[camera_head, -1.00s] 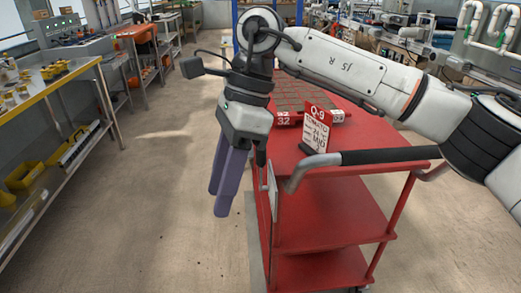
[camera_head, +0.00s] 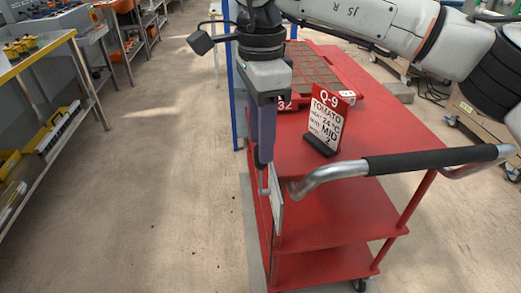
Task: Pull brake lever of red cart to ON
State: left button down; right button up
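The red cart (camera_head: 400,130) stands at the centre right. At its near left corner a brake lever (camera_head: 263,178) stands about upright, with a grey rod and a dark grip, beside a pale plate (camera_head: 276,207) seen nearly edge-on. My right gripper (camera_head: 263,142) points down with its purple fingers at the lever's dark grip. The fingers overlap one another in this view, so their gap and any hold on the grip are hidden. The plate's markings are not readable. My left gripper is out of view.
The cart's push handle (camera_head: 420,162) runs across its near end, right of the lever. A Q-9 tomato sign (camera_head: 327,120) and a seed tray (camera_head: 312,68) are on the cart top. A workbench (camera_head: 60,100) stands at the left, with clear floor between.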

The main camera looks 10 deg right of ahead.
aim_at(261, 171)
jog(key=shift+f, duration=1.6)
jog(key=shift+c, duration=0.3)
grip_shut()
